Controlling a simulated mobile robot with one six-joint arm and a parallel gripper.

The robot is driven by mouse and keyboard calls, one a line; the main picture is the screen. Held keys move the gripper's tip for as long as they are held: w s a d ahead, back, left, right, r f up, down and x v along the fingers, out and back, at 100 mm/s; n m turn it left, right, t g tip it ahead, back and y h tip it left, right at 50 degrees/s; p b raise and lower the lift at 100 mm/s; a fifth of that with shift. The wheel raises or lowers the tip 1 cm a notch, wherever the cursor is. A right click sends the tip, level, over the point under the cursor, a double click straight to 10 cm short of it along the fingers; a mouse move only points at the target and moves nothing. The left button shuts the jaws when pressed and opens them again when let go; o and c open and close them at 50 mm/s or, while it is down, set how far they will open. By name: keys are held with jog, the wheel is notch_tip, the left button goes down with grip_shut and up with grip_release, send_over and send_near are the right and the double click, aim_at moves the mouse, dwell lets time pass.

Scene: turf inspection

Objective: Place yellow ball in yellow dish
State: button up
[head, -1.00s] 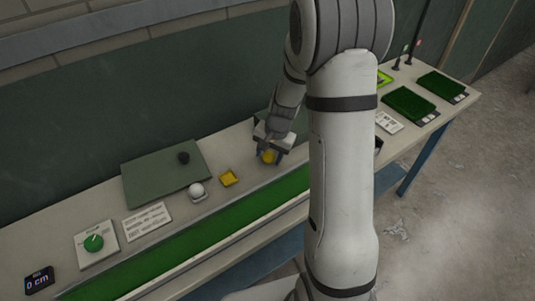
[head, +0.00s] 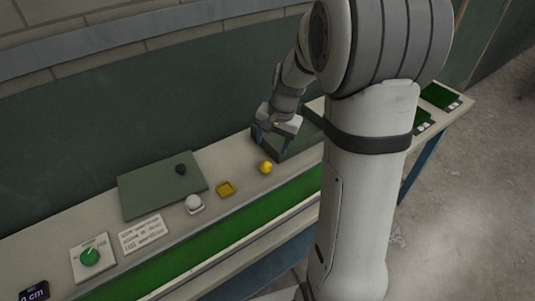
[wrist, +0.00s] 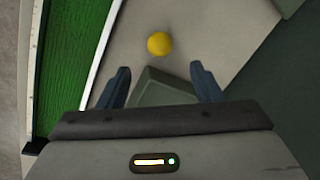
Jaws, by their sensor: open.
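The yellow ball (head: 265,167) rests on the bench top, to the right of the yellow dish (head: 226,189) and apart from it. My gripper (head: 272,143) is above and behind the ball in the head view, holding nothing. In the wrist view its two blue fingers (wrist: 162,82) are spread, and the ball (wrist: 158,43) lies beyond the fingertips, not between them. The dish is not in the wrist view.
A grey-green block (wrist: 163,88) shows between and below the fingers. A white ball (head: 193,202) on a holder sits left of the dish, with a dark-knobbed green board (head: 150,190) behind. A green turf strip (head: 215,235) runs along the bench front.

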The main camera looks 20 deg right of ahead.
jog(key=s+a+r+n+h, duration=0.1)
jog(key=s+a+r+n, duration=0.1)
jog(key=s, duration=0.8)
jog(key=s+a+r+n+t, duration=0.1)
jog(key=s+r+n, duration=0.4)
jog(key=s, duration=0.5)
jog(key=shift+a+r+h, duration=0.4)
jog(key=shift+a+r, duration=0.1)
jog(key=shift+r, duration=0.35)
jog(key=shift+s+n, duration=0.25)
jog(key=shift+n, duration=0.05)
jog(key=shift+c, duration=2.5)
